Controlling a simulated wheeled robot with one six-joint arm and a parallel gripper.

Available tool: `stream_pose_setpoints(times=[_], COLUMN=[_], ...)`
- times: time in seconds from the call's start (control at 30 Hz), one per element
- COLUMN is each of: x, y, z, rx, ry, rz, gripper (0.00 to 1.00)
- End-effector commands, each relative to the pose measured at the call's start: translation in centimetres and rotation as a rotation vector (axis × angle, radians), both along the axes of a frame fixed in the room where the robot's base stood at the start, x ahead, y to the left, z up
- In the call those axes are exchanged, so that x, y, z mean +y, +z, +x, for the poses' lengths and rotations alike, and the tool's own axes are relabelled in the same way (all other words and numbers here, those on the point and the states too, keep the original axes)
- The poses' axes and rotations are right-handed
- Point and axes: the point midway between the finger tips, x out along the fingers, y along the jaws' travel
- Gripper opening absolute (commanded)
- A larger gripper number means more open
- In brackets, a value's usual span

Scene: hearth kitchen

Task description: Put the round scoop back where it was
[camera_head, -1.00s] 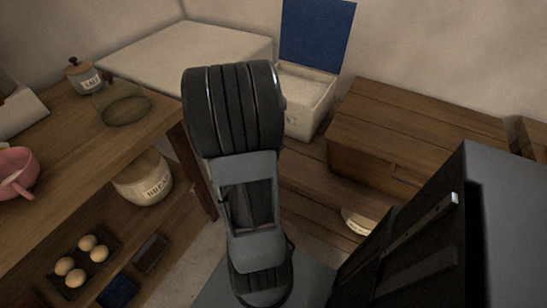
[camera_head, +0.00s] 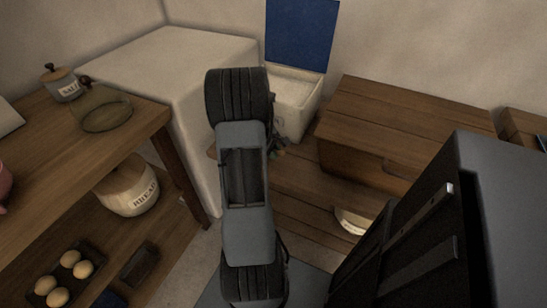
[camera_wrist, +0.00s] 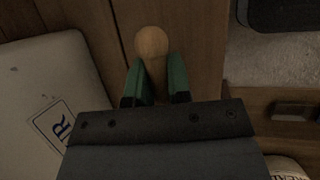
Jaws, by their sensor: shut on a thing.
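In the wrist view my gripper (camera_wrist: 154,85) has its green fingers shut on a light wooden piece with a rounded end (camera_wrist: 152,43), which looks like part of the round scoop. The rest of it is hidden by the gripper's dark body. In the head view my arm hides most of the gripper; only a small bit shows right of the arm, in front of the white bin (camera_head: 296,108). The bin's blue lid (camera_head: 302,35) stands open, and pale contents show inside.
A wooden box (camera_head: 405,118) stands right of the bin on the wooden bench. At left, a table (camera_head: 60,135) holds a salt jar (camera_head: 62,84) and a glass dome (camera_head: 105,108). A bread crock (camera_head: 128,188) and eggs (camera_head: 62,275) sit on its lower shelf. A pale block (camera_head: 170,65) stands behind.

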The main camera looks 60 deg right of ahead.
Motion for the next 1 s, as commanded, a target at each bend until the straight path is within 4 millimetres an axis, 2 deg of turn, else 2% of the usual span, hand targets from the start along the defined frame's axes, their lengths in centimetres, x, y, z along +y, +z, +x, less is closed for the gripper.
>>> stream_pose_setpoints(times=[0.03, 0.17, 0.57, 0.6, 0.83, 1.0], x=[0.1, 0.1, 0.1, 0.1, 0.1, 0.1], y=[-1.2, -2.6, -3.0, -3.0, -2.9, -2.9], z=[0.0, 0.0, 0.0, 0.0, 0.0, 0.0], rx=[0.003, 0.001, 0.001, 0.001, 0.001, 0.001], ry=[0.001, 0.001, 0.000, 0.000, 0.000, 0.000], rz=[0.005, 0.002, 0.001, 0.001, 0.001, 0.001], gripper=[0.00, 0.00, 0.00, 0.20, 0.42, 0.44])
